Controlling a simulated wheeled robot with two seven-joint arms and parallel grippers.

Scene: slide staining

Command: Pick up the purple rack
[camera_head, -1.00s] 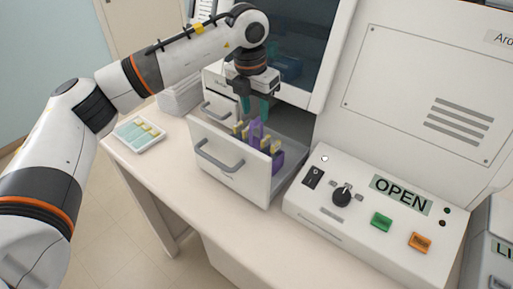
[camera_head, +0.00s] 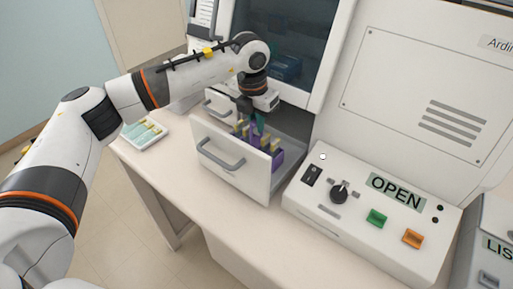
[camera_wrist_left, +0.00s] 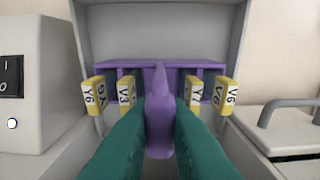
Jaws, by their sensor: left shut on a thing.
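The purple rack (camera_head: 277,158) sits inside the open drawer (camera_head: 231,163), with yellow-ended slides in it. In the left wrist view the purple rack (camera_wrist_left: 160,66) spans the drawer, with labelled yellow slide ends on both sides of its upright purple handle (camera_wrist_left: 160,110). My left gripper (camera_head: 257,124) reaches down into the drawer from above. Its green fingers (camera_wrist_left: 160,140) are shut on the handle, one on each side. The lower part of the rack is hidden by the drawer front. My right gripper is not in view.
A control panel (camera_head: 330,225) with a knob, green and orange buttons and an OPEN label stands right of the drawer. A white tray (camera_head: 144,134) of slides lies at left on the bench. Cabinet walls rise behind the drawer.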

